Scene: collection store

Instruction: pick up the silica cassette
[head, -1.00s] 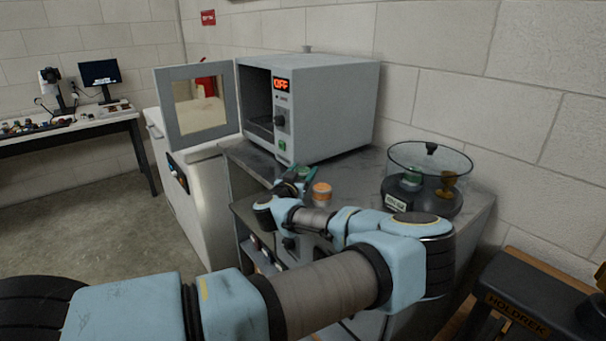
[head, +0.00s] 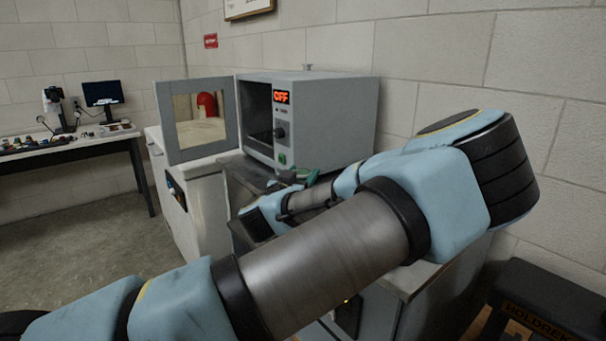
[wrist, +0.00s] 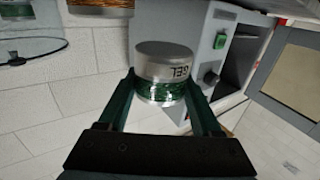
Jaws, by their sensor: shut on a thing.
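The silica cassette (wrist: 164,72) is a short silver cylinder with a band of green beads and dark letters that read "GEL". In the wrist view it sits between the two green fingers of my gripper (wrist: 160,90), which is shut on it. In the head view my gripper (head: 303,177) is in front of the oven's lower right corner, above the counter. The cassette cannot be made out there, because my arm covers much of that area.
A grey oven (head: 325,122) reads "OFF"; its windowed door (head: 198,120) stands open to the left. A glass vessel (wrist: 30,42) shows at the wrist view's upper left. My arm hides most of the counter. A black case (head: 545,305) is at lower right.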

